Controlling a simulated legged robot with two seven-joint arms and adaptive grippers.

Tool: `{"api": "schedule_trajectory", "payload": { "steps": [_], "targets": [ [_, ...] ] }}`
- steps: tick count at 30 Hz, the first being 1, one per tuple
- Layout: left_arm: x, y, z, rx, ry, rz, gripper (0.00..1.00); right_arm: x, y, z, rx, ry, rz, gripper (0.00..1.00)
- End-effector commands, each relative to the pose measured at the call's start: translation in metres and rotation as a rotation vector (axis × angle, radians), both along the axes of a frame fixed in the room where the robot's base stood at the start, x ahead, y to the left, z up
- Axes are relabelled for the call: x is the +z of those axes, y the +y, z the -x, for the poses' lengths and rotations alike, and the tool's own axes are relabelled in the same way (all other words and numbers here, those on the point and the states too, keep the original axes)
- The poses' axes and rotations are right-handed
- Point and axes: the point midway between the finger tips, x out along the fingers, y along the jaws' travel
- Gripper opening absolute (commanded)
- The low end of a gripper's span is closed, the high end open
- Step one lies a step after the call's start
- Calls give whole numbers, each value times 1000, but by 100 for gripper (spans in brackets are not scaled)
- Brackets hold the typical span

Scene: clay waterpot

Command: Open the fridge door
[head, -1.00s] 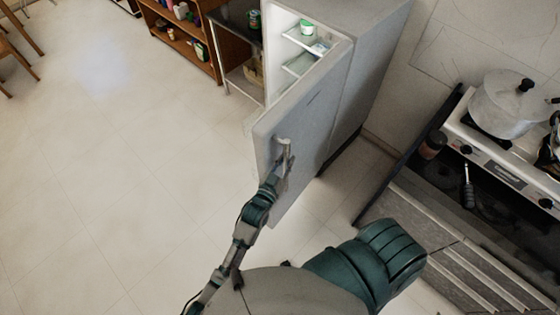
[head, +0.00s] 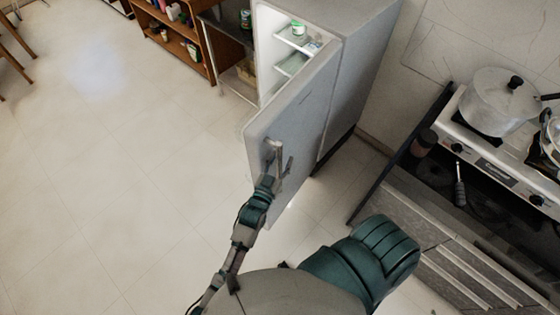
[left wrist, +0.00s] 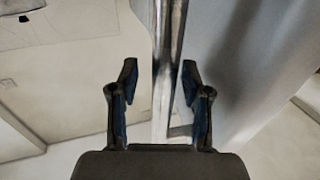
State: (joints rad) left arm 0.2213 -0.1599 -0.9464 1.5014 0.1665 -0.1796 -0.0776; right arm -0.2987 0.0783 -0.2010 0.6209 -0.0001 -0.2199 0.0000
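The grey fridge (head: 362,75) stands at the top centre of the head view. Its door (head: 297,120) stands partly open, swung toward me, and the lit inside with shelves (head: 292,64) shows behind it. The metal door handle (head: 279,150) is on the door's outer face near its free edge. My left gripper (head: 272,168) is at the handle. In the left wrist view, the handle bar (left wrist: 168,70) runs upright between the two spread fingers (left wrist: 159,80). The bar is nearer the right fingertip, with a gap on the left. My right gripper is not in view.
A stove with a lidded metal pot (head: 500,100) stands at the right, above grey drawers (head: 445,240). A wooden shelf (head: 180,35) and a small dark table (head: 228,30) are left of the fridge. The floor (head: 120,170) at the left is clear.

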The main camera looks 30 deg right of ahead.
Motion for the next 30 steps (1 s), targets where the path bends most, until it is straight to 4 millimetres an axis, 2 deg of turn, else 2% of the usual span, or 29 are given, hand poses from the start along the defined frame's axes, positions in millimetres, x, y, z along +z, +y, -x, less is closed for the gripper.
{"api": "schedule_trajectory", "payload": {
  "steps": [5,8,16,21,25,30],
  "targets": [
    [-3,4,1,0,3,-3,48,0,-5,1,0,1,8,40],
    [-3,14,7,1,4,-4,48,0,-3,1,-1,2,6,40],
    [-4,61,40,0,3,-5,48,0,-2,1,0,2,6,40],
    [-4,83,57,0,4,-6,48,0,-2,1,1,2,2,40],
    [-3,92,63,0,3,-4,48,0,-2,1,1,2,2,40],
    [-3,95,65,0,3,-4,48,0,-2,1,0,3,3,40]
  ]
}}
